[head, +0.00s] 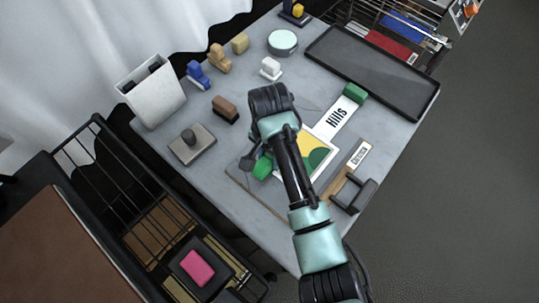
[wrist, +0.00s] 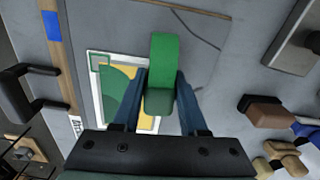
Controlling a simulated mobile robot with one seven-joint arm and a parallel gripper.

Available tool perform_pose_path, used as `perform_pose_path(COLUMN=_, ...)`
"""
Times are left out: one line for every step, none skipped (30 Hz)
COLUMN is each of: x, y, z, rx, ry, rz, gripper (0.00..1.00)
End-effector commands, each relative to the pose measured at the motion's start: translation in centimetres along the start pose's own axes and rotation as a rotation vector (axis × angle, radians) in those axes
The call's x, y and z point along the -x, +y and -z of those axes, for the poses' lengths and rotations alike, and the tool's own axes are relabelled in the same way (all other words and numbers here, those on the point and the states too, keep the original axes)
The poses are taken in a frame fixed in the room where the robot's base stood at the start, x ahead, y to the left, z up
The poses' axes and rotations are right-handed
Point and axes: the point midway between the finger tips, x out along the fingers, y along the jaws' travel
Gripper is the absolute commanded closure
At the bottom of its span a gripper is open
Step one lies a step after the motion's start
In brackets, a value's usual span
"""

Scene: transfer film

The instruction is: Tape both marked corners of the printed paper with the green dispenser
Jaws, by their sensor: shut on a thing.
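The green dispenser (wrist: 162,55) is between the two blue fingers of my gripper (wrist: 160,88), which is shut on it. In the head view the dispenser (head: 263,168) shows just left of my arm, over the near left part of the work area. The printed paper (head: 318,160), with yellow and green shapes and a pale border, lies right of it, partly hidden by my arm. In the wrist view the paper (wrist: 112,92) is left of and behind the dispenser. One corner mark (wrist: 98,62) shows there; the other corners are hidden or unclear.
A black tray (head: 375,70) is at the far right. A dark handled holder (head: 353,192) stands at the near right. Stamps and a white bin (head: 152,90) are at left.

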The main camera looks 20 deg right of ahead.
Motion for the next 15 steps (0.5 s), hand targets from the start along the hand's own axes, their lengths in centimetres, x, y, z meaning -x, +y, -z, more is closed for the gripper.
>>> perform_pose_path(x=-0.26, y=0.09, z=-0.19, rx=0.0, ry=-0.006, rz=-0.004, gripper=1.0)
perform_pose_path(x=-0.27, y=0.09, z=-0.2, rx=0.0, ry=-0.006, rz=-0.004, gripper=1.0)
perform_pose_path(x=-0.28, y=0.09, z=-0.2, rx=0.0, ry=-0.006, rz=-0.004, gripper=1.0)
perform_pose_path(x=-0.29, y=0.09, z=-0.2, rx=0.0, ry=-0.006, rz=-0.004, gripper=1.0)
perform_pose_path(x=-0.29, y=0.1, z=-0.2, rx=0.0, ry=-0.006, rz=-0.004, gripper=1.0)
perform_pose_path(x=-0.3, y=0.1, z=-0.21, rx=0.0, ry=-0.006, rz=-0.005, gripper=1.0)
perform_pose_path(x=-0.3, y=0.1, z=-0.21, rx=0.0, ry=-0.006, rz=-0.005, gripper=1.0)
perform_pose_path(x=-0.3, y=0.1, z=-0.21, rx=0.0, ry=-0.006, rz=-0.005, gripper=1.0)
perform_pose_path(x=-0.31, y=0.11, z=-0.22, rx=0.0, ry=-0.007, rz=-0.005, gripper=1.0)
perform_pose_path(x=-0.31, y=0.11, z=-0.22, rx=0.0, ry=-0.007, rz=-0.005, gripper=1.0)
perform_pose_path(x=-0.32, y=0.11, z=-0.22, rx=0.0, ry=-0.007, rz=-0.005, gripper=1.0)
perform_pose_path(x=-0.31, y=0.11, z=-0.23, rx=0.0, ry=-0.007, rz=-0.005, gripper=1.0)
perform_pose_path(x=-0.27, y=0.11, z=-0.23, rx=0.0, ry=-0.007, rz=-0.005, gripper=1.0)
perform_pose_path(x=-0.17, y=0.11, z=-0.23, rx=0.0, ry=-0.007, rz=-0.005, gripper=1.0)
perform_pose_path(x=0.06, y=0.11, z=-0.24, rx=0.0, ry=-0.007, rz=-0.005, gripper=1.0)
